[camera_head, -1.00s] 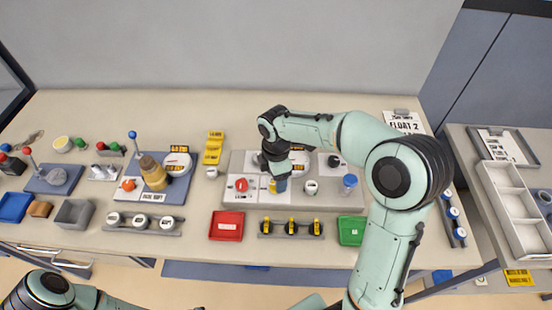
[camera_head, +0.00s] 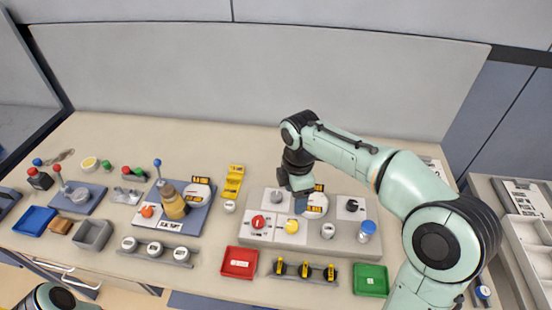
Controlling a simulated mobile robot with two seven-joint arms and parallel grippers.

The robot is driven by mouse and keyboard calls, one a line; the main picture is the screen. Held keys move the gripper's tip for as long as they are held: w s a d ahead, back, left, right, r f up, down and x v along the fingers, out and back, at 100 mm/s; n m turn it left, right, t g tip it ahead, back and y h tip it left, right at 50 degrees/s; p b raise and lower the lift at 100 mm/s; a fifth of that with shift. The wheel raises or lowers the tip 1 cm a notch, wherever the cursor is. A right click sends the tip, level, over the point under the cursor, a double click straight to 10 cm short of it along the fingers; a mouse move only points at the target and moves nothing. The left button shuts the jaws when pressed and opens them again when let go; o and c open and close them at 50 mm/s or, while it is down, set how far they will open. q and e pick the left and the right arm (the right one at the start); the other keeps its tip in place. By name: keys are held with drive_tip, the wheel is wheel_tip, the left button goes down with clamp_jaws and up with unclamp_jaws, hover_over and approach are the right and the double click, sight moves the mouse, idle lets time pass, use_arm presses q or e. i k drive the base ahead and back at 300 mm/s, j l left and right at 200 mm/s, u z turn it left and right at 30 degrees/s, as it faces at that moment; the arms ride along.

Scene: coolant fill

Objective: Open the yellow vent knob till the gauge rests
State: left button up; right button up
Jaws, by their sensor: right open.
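The yellow vent knob (camera_head: 292,226) sits on a white plate of the grey panel (camera_head: 348,242) and shows clear of my gripper. My right gripper (camera_head: 300,205) points down just behind the knob, apart from it in the picture; it is open and empty. The round white gauge (camera_head: 317,204) stands just right of the gripper, partly covered at its left; its needle is too small to read. My left gripper is out of view; only a piece of my left arm shows at the bottom left.
On the panel are a red knob (camera_head: 258,222), a black knob (camera_head: 351,205) and a blue-capped jar (camera_head: 367,230). A red tray (camera_head: 239,263) and a green tray (camera_head: 370,280) lie in front. A yellow-brown bottle (camera_head: 173,204) stands to the left.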

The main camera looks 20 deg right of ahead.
sight(352, 205)
drive_tip(key=k, duration=1)
